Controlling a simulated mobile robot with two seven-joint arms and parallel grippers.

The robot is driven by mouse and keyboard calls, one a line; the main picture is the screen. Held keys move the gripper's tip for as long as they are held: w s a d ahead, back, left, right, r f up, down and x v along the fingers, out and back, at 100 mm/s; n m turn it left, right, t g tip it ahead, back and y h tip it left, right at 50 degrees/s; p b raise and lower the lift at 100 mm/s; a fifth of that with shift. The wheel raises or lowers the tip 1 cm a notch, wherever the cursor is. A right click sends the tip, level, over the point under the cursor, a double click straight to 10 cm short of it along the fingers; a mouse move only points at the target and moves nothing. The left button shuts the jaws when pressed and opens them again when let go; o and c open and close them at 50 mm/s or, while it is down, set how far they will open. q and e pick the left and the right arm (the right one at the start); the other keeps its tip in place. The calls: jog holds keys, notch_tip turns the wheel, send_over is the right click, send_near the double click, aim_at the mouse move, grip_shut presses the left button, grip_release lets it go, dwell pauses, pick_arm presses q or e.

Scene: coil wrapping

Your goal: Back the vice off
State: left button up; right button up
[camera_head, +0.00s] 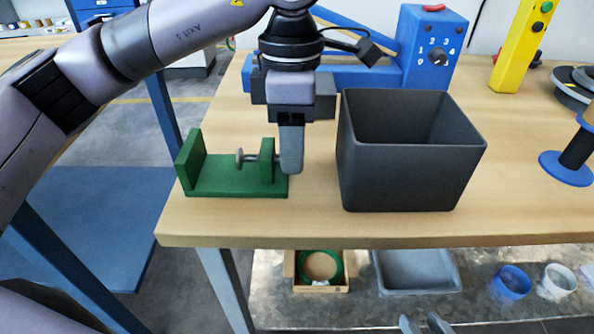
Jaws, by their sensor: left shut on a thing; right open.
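The green vice (225,188) sits at the left front corner of the wooden table. It has an upright plate at its left end and a block at its right end. A grey screw with a round pad (240,158) passes through the right block, and its pad stands apart from the left plate, with an empty gap between. My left gripper (291,165) points down just right of the block, shut on the vice handle, which its fingers mostly hide. My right gripper (425,323) shows only its fingertips at the bottom edge, open, with nothing seen between them.
A dark open bin (410,170) stands close right of the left gripper. Behind are a blue machine with a dial (430,50) and a yellow button post (522,45). A blue spool (568,165) stands at right. A lower shelf holds a box (320,270) and a grey tray (415,275).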

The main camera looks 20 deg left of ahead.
dwell(0.3)
pick_arm(q)
jog(key=t+b, duration=0.1)
jog(key=b, duration=0.1)
jog(key=t+b, duration=0.2)
jog(key=shift+s+f+y, duration=0.35)
jog(key=shift+y, duration=0.05)
jog(key=shift+s+b, duration=0.1)
jog(key=shift+b, duration=0.4)
jog(key=shift+r+t, duration=0.15)
jog(key=shift+t, duration=0.25)
jog(key=shift+r, duration=0.15)
